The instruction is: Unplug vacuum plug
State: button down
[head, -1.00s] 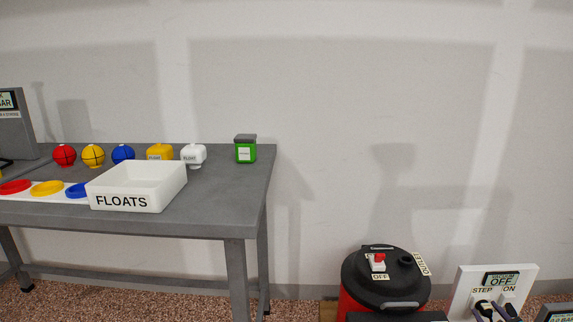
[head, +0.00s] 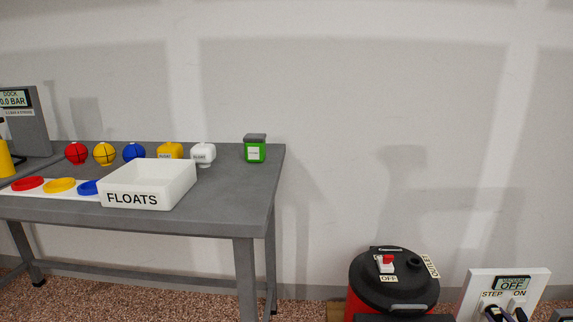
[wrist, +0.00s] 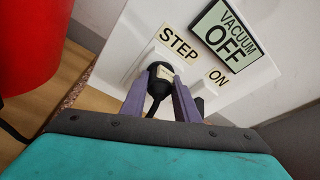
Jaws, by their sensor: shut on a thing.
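The vacuum plug (wrist: 159,72) is black with a pale label, and its cord trails below it in the wrist view. My gripper (wrist: 160,88) is shut on it, with one purple finger on each side. The plug is at the white outlet panel (wrist: 138,30), below the STEP label (wrist: 179,44); I cannot tell how far it is seated. The display (wrist: 228,31) reads VACUUM OFF. In the head view, the panel (head: 476,292) stands at the lower right with my gripper (head: 497,314) at its front, partly cut off by the frame edge.
A red vacuum with a black lid (head: 394,281) stands left of the panel; its red body (wrist: 25,45) fills the wrist view's upper left. A grey table (head: 225,190) with a FLOATS bin (head: 150,190) and coloured floats stands farther left. The wall is behind.

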jog(key=shift+s, duration=0.6)
dwell(0.8)
jog(key=shift+s+a, duration=0.15)
jog(key=shift+s, duration=0.95)
jog(key=shift+r, duration=0.1)
